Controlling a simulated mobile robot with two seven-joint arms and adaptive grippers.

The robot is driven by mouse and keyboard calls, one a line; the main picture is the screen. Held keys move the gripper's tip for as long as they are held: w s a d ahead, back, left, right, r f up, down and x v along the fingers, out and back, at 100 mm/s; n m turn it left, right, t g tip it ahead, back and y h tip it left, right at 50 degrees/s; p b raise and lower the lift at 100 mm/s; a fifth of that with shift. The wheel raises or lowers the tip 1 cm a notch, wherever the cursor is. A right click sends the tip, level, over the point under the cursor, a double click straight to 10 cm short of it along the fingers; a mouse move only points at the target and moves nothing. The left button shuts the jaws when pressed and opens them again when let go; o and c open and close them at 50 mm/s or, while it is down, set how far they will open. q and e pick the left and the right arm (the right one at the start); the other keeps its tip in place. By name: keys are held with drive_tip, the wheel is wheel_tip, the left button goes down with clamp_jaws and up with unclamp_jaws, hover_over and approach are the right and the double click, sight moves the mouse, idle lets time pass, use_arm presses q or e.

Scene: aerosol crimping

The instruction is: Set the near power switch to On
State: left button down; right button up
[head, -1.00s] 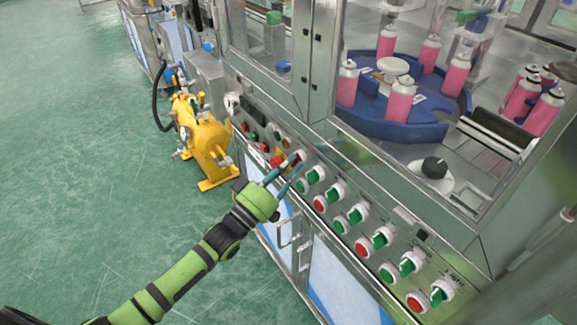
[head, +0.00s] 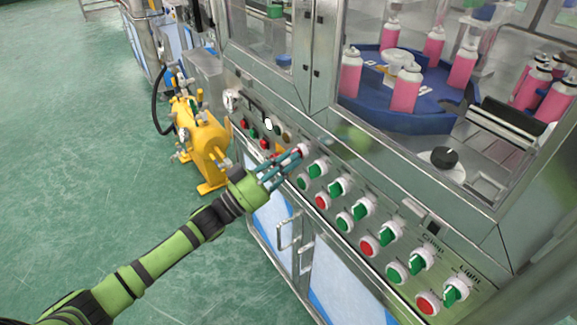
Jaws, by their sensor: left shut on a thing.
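A control panel (head: 340,195) runs along the front of the steel machine, with rows of green and red round buttons and green-handled switches in white rings. My left gripper (head: 296,157) reaches the panel's upper left part. I cannot tell from labels which switch is the near power switch. My right gripper is not in view.
A green switch (head: 318,167) and a green button (head: 302,182) sit close to the fingers. A yellow machine (head: 205,145) stands on the green floor (head: 80,150) at left. Pink cans (head: 407,88) stand on a blue turntable behind the panel. Door handles (head: 283,236) stick out below.

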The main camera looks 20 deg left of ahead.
use_arm(q)
drive_tip(key=m+g+h, duration=0.1)
drive_tip(key=m, duration=0.2)
drive_tip(key=m+g+h+b, duration=0.1)
drive_tip(key=m+g, duration=0.1)
drive_tip(key=m, duration=0.1)
drive_tip(key=shift+w+a+f, duration=0.1)
drive_tip(key=shift+a, duration=0.05)
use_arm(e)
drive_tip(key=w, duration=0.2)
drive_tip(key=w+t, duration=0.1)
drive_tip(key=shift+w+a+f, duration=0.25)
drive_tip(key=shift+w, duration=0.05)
use_arm(q)
drive_tip(key=shift+m, duration=0.3)
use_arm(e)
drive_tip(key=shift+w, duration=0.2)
use_arm(q)
drive_tip(key=c, duration=1.2)
unclamp_jaws()
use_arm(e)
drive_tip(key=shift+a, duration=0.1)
